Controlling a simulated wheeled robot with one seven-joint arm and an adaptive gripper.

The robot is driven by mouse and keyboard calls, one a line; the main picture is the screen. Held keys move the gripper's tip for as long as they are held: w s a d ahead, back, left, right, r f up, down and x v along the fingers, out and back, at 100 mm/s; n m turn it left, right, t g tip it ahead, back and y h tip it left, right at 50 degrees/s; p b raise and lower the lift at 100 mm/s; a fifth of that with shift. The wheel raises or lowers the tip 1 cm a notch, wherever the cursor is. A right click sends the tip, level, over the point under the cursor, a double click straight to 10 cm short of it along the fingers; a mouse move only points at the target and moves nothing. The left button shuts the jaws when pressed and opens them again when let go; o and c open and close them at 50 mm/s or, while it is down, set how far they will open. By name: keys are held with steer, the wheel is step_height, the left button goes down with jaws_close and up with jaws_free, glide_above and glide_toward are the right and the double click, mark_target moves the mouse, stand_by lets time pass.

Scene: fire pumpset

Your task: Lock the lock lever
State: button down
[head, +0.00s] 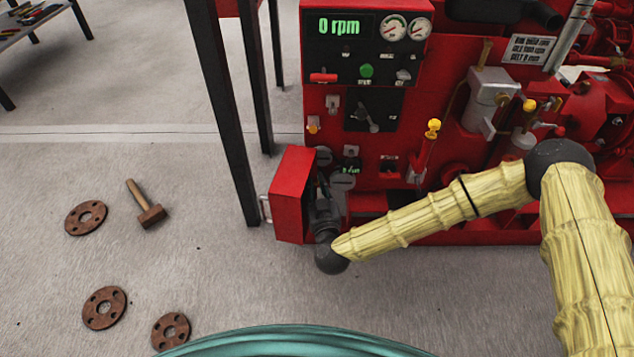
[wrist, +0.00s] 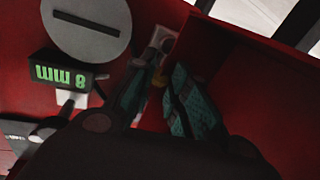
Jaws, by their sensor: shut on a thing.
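My gripper (head: 322,192) reaches in beside the open red box-like door at the lower left of the pump panel. In the wrist view its two teal-padded fingers (wrist: 158,88) point up the picture, close together. They are shut on a small pale grey piece, the lock lever (wrist: 161,40), which shows at their tips between the red panel and the red door. Most of it is hidden by the fingers. In the head view the door and my gripper hide the lever.
The red door (head: 290,195) stands close on my gripper's left; its red wall (wrist: 240,85) fills the right of the wrist view. A round slotted disc (wrist: 87,25) and a green "8 mm" display (wrist: 65,72) are nearby. A hammer (head: 147,205) and rusty flanges (head: 86,218) lie on the floor.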

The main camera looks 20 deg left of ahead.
steer(key=shift+a+r+n+p, duration=0.2)
steer(key=shift+n+p, duration=0.2)
steer(key=shift+p, duration=1.15)
steer(key=shift+f+p, duration=0.2)
steer(key=shift+p, duration=0.2)
steer(key=c, duration=1.3)
jaws_free()
steer(key=shift+c, duration=0.2)
steer(key=v, duration=1.2)
steer(key=shift+d+r, duration=0.1)
